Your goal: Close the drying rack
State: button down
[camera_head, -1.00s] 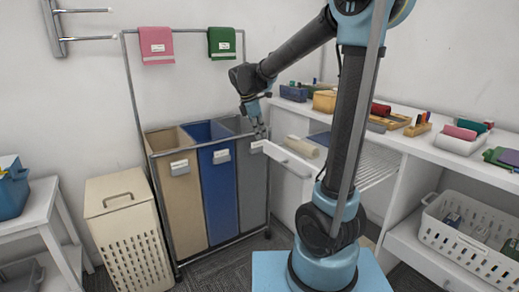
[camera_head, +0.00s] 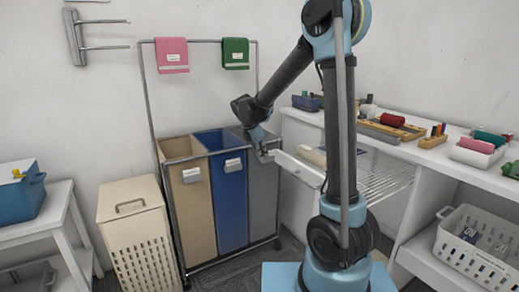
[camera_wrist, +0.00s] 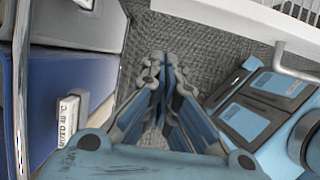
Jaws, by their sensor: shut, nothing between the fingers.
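The drying rack (camera_head: 385,186) is pulled out from the white counter, its wire rods showing behind my arm. Its white front panel (camera_head: 298,168) faces the laundry sorter. A rolled beige cloth or cylinder (camera_head: 312,156) shows above the panel. My gripper (camera_head: 266,157) is shut and empty near the panel's left end; I cannot tell whether it touches. In the wrist view my gripper (camera_wrist: 166,68) points down over carpet, with the front panel (camera_wrist: 245,22) and its metal handle apart from the fingers at upper right. My arm hides part of the rack.
A laundry sorter with beige, blue and grey bags (camera_head: 222,195) stands close to the left of my gripper. A cream hamper (camera_head: 138,235) is further left. A white basket (camera_head: 478,243) sits on the lower shelf at right. Several items lie on the counter (camera_head: 440,155).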

jog(key=shift+w+d+f, duration=0.35)
jog(key=shift+w+d, duration=0.1)
jog(key=shift+d, duration=0.25)
jog(key=shift+w+d+f, duration=0.4)
jog(key=shift+d, duration=0.3)
jog(key=shift+w+d+f, duration=0.35)
jog(key=shift+w+d, duration=0.1)
jog(key=shift+d, duration=0.25)
